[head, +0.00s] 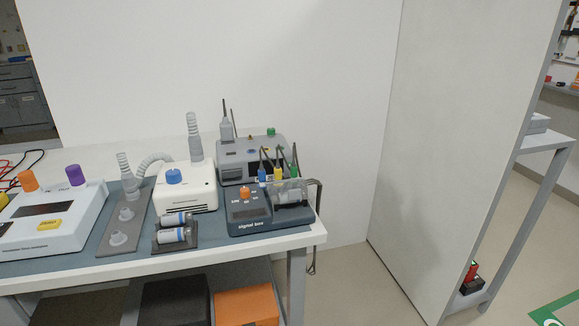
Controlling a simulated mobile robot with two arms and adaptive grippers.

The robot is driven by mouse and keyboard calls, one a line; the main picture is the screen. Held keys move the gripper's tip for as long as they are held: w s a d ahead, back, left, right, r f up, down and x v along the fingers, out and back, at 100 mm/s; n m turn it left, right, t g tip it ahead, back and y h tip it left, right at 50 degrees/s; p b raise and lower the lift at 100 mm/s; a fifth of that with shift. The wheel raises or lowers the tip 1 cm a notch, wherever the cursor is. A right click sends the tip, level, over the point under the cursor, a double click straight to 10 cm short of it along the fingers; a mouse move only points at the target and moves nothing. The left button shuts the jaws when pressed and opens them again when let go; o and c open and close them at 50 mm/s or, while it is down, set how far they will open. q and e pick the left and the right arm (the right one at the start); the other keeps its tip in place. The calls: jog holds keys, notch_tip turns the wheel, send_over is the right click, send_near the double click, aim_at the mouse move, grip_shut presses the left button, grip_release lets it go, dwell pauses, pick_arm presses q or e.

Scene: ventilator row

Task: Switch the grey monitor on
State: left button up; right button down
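A grey box-shaped device (225,171), which looks like the grey monitor, stands at the back right of the bench. A green knob (270,131) and a small yellow part (251,137) are on its top. A grey plug-like piece (226,128) with thin upright leads is at its top left. The signal box and its leads hide part of its front and right side. I cannot tell whether its screen is lit. Neither of my grippers is in view.
The dark signal box (248,213) with an orange knob and coloured plugs stands in front. A white unit (188,194) with a blue knob, a battery holder (176,243) and a white console (55,233) are left. A white partition (460,130) stands right, beyond a floor gap.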

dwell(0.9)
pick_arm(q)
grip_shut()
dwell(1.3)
